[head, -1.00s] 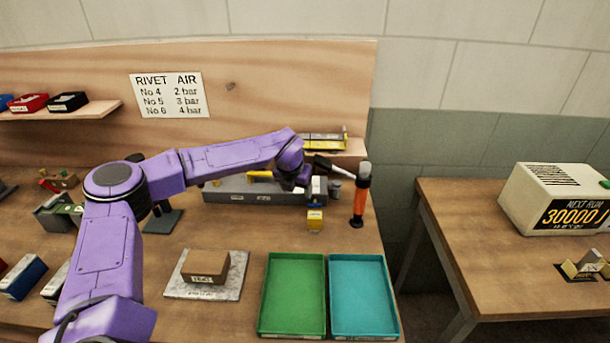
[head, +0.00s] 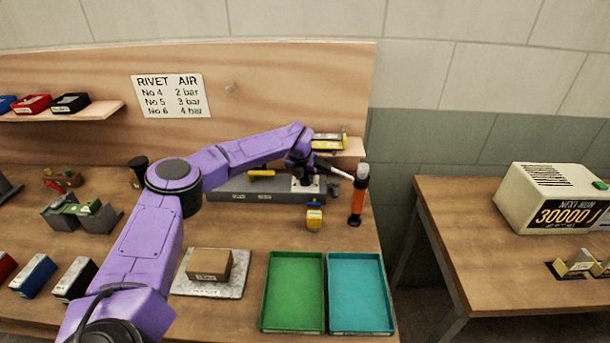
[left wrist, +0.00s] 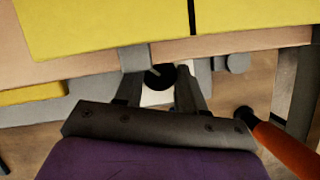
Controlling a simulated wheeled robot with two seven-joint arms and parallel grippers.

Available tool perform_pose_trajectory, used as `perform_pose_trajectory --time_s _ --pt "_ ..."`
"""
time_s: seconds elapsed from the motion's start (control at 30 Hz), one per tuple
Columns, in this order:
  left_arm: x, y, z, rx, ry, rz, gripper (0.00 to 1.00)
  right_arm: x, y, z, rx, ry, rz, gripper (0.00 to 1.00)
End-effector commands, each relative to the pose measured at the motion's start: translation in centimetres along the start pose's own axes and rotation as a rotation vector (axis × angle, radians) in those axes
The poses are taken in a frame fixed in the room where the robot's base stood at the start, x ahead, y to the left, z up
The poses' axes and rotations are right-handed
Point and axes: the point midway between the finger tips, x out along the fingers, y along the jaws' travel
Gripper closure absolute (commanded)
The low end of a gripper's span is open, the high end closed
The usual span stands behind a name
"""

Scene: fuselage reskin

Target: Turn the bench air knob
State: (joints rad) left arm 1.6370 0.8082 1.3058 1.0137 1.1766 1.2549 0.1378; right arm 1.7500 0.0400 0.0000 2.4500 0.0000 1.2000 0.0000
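The bench air knob shows in the left wrist view as a small black round knob (left wrist: 160,77) with a pale mark, over a white plate (left wrist: 156,98). My right gripper is not in view.
An orange-handled tool (head: 357,203) stands right of the gripper. A shelf with a yellow item (head: 328,142) is close behind and above. A small yellow block (head: 314,219), green tray (head: 294,292) and teal tray (head: 360,293) are nearer the front.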

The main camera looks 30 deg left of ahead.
Motion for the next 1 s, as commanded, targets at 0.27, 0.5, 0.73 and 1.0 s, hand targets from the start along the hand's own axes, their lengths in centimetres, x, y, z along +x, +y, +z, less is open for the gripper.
perform_pose_trajectory --time_s 0.27,0.5,0.73,1.0 --pt "0.7 -0.2 -0.2 -0.093 0.000 0.040 0.91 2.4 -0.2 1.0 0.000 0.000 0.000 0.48" --pt "0.5 -0.2 -0.1 -0.329 0.006 0.138 0.91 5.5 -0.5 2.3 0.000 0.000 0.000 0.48" --pt "0.0 -0.3 0.0 -0.365 0.009 0.151 0.91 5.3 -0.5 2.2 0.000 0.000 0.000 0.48" --pt "0.0 -0.2 0.0 -0.363 0.009 0.151 0.35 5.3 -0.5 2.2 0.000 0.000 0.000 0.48"
